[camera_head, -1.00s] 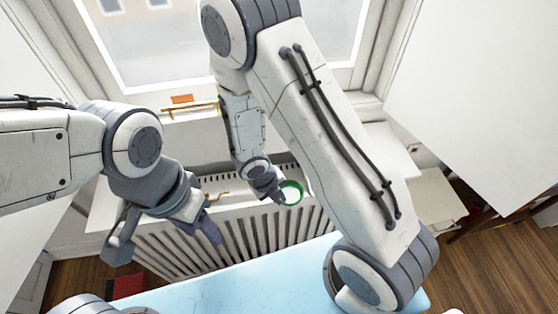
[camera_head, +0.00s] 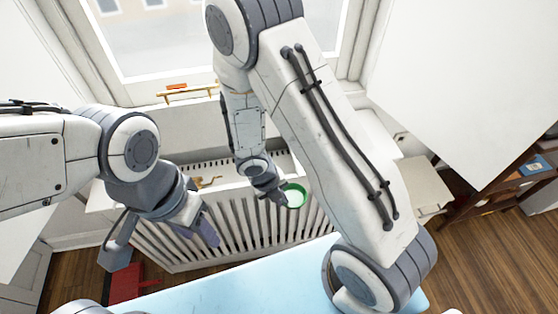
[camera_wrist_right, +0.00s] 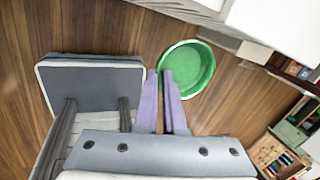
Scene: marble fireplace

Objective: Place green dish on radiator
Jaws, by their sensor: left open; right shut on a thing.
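The white slatted radiator (camera_head: 240,228) stands below the window. In the head view the dish overlaps the radiator's upper front; its height and distance from it cannot be told. My left gripper (camera_head: 207,232) is open and empty in front of the radiator's left part.
A gold object (camera_head: 207,182) lies on the radiator's top. A light blue surface (camera_head: 230,288) lies in front. A red thing (camera_head: 128,284) is at lower left; a wooden shelf (camera_head: 500,190) stands right.

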